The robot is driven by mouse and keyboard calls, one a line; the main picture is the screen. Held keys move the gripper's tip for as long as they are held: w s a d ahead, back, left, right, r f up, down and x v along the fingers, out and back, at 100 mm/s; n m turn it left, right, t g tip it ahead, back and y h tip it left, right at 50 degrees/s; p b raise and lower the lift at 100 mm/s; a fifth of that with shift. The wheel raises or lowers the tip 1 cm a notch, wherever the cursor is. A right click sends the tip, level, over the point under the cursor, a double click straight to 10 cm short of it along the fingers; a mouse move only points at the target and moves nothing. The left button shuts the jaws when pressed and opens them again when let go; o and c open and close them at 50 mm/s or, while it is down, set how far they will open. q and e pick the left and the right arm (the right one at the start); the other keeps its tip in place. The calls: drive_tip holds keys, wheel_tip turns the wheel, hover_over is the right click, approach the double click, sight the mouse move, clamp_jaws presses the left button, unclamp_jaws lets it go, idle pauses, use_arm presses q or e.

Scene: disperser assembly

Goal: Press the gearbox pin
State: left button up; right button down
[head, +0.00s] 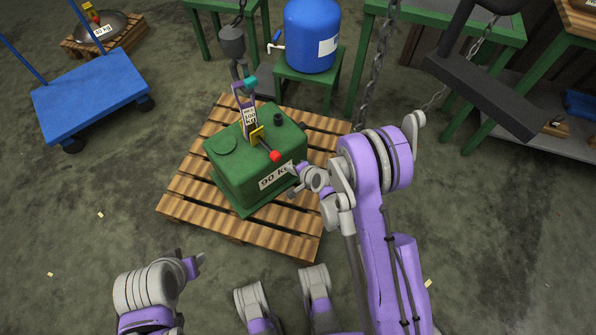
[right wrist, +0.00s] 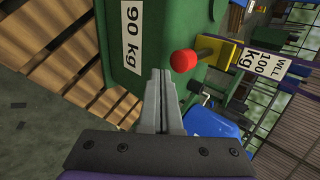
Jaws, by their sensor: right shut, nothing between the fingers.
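The green gearbox (head: 235,165) with a "90 kg" label sits on a wooden pallet. Its pin has a red knob (head: 275,156) and a dark shaft running to a yellow block (head: 257,134) at the hook on top. My right gripper (head: 292,168) is just right of the knob and slightly nearer. In the right wrist view, my shut, empty fingers (right wrist: 158,75) end just left of the red knob (right wrist: 183,61); I cannot tell whether they touch it. My left gripper (head: 196,263) is low at the left, away from the gearbox; its jaws are too small to read.
The pallet (head: 185,192) stands on open concrete floor. A chain hook with a "WLL 100 kg" tag (right wrist: 264,62) rises above the gearbox. A blue tank (head: 312,35) on a green stand is behind, a blue cart (head: 90,100) at left. Green tables line the back right.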

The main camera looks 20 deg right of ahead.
sight(268, 147)
drive_tip(key=shift+w+a+f, duration=0.1)
drive_tip(key=shift+w+a, duration=0.15)
drive_tip(key=shift+w, duration=0.4)
drive_tip(key=shift+w+a+r, duration=0.1)
drive_tip(key=shift+w+a, duration=0.2)
drive_tip(key=shift+w, duration=0.35)
drive_tip(key=shift+w+a+f, duration=0.1)
drive_tip(key=shift+w+a, duration=0.15)
drive_tip(key=shift+w, duration=0.4)
drive_tip(key=w+a, duration=0.1)
drive_tip(key=w, duration=0.1)
drive_tip(key=w+a+b, duration=0.1)
drive_tip(key=w, duration=0.1)
drive_tip(key=w+a, duration=0.1)
drive_tip(key=w, duration=0.1)
drive_tip(key=shift+w+f, duration=0.1)
drive_tip(key=shift+w, duration=0.25)
drive_tip(key=shift+w+r, duration=0.15)
drive_tip(key=shift+r, duration=0.05)
drive_tip(key=shift+d, duration=0.1)
